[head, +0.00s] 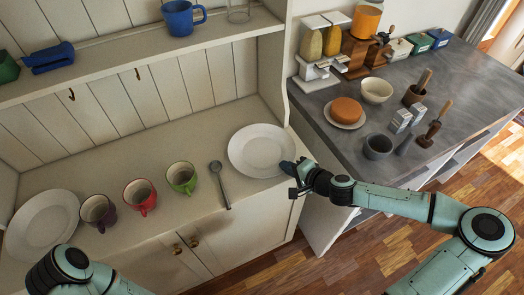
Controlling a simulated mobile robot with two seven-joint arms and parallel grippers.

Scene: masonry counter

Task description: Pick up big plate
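A large white plate (258,152) lies on the cabinet's wooden counter, near its right end. Another large white plate (42,224) lies at the counter's left end. My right gripper (289,170) is at the right-hand plate's right front rim, its fingertips at or over the edge. It is too small and dark to tell whether the fingers are open or shut on the rim. My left arm shows at the bottom left, below the left plate, but its gripper is out of view.
Purple (98,211), red (140,195) and green (182,178) cups and a spoon (220,184) stand or lie between the plates. A shelf (150,48) runs above. The grey counter (455,90) at right holds a bowl (376,90), a dark cup (378,146) and a grinder.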

